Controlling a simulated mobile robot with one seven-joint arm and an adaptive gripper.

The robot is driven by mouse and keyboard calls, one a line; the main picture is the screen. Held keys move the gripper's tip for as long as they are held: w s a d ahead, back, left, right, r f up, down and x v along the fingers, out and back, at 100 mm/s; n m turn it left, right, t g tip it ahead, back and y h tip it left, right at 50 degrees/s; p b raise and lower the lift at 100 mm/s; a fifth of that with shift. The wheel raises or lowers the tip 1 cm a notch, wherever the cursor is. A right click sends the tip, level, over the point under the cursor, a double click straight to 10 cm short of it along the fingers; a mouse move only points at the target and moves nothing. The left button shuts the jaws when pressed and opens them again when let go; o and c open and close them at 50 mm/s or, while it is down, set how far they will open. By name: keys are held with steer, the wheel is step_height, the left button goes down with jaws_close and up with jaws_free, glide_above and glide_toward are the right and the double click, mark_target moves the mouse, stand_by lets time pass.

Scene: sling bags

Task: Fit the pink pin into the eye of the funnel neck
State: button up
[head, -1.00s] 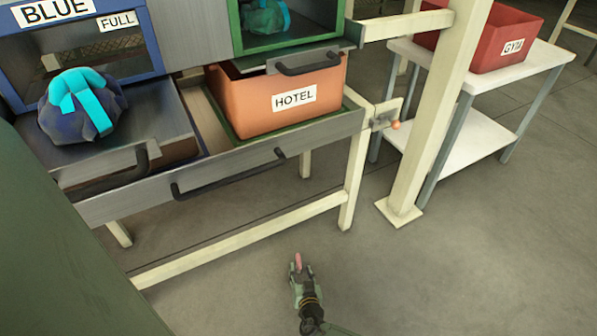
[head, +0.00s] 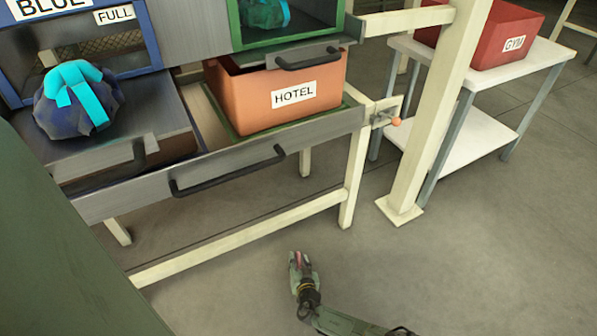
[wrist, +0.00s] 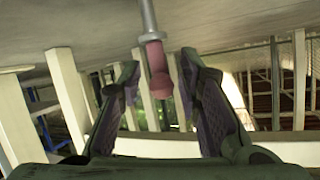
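The pink pin (wrist: 158,68) shows between the fingertips of my gripper (wrist: 160,68) in the wrist view. A grey metal shaft runs from its pink part to the top edge of that view. In the head view my gripper (head: 299,260) is low at the bottom middle, in front of the bench; only a trace of pink shows there. I cannot make out a funnel neck or its eye in either view.
An orange HOTEL crate (head: 325,79) sits in the bench (head: 235,172). A dark bag with a cyan strap (head: 62,107) rests at left under a FULL sign. A post (head: 418,150) and a white side table (head: 480,140) with a red GYM crate (head: 480,40) stand right. The floor ahead is clear.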

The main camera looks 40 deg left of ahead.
jaws_close()
steer(key=shift+r, duration=0.2)
stand_by(0.5)
